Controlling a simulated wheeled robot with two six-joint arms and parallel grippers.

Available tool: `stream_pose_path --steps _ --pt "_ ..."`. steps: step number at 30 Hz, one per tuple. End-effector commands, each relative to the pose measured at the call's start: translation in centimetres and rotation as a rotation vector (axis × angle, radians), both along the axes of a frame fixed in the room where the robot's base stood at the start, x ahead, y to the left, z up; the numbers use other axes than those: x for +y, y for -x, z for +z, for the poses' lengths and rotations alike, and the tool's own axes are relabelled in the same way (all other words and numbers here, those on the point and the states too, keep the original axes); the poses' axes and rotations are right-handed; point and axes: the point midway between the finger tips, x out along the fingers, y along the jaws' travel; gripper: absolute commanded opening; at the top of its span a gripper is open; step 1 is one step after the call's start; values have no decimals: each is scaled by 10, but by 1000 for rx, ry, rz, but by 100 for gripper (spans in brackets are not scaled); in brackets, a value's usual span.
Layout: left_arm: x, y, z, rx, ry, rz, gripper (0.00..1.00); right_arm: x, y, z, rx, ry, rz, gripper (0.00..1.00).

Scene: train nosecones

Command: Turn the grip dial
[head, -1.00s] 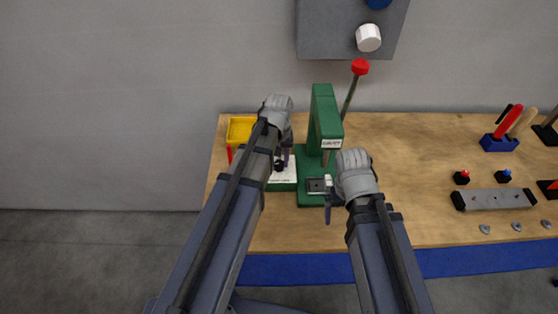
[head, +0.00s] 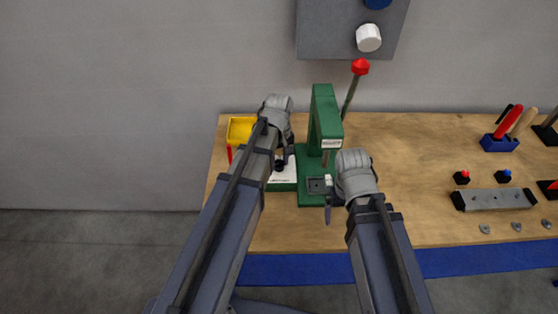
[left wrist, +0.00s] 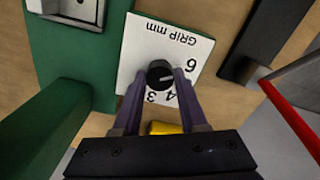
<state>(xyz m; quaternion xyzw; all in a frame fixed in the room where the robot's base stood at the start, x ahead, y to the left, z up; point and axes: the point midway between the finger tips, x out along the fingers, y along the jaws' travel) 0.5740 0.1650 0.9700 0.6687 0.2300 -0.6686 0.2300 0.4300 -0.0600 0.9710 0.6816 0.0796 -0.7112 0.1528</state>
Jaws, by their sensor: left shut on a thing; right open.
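The grip dial (left wrist: 160,73) is a black knob on a white plate (left wrist: 135,60) marked "GRIP mm" with numbers. In the left wrist view my left gripper (left wrist: 159,82) is shut on the knob, one finger on each side. The knob's pale mark points roughly toward the right finger, which hides part of the scale. In the head view the dial (head: 280,165) sits on the green base left of the green press (head: 325,115), partly covered by my left gripper (head: 284,158). My right gripper (head: 328,194) is open beside the press's grey plate (head: 316,186).
A yellow bin (head: 240,130) stands behind my left arm. A red-knobbed lever (head: 360,67) rises behind the press. The table between is clear.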

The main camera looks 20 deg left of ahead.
Motion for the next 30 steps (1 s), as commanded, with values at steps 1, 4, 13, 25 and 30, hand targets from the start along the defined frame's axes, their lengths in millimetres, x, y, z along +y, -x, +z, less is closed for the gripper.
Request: stream_pose_path --steps 1,4,13,25,30 --pt "0 0 0 0 0 2 0 0 0 0 0 0 0 100" --pt "0 0 0 0 0 1 0 0 0 0 0 0 0 100" --pt "0 0 0 0 0 0 69 0 0 0 0 0 0 100" --pt "0 0 3 0 0 -1 72 0 0 4 0 0 0 100" --pt "0 0 16 0 0 -1 72 0 0 16 0 0 0 100"
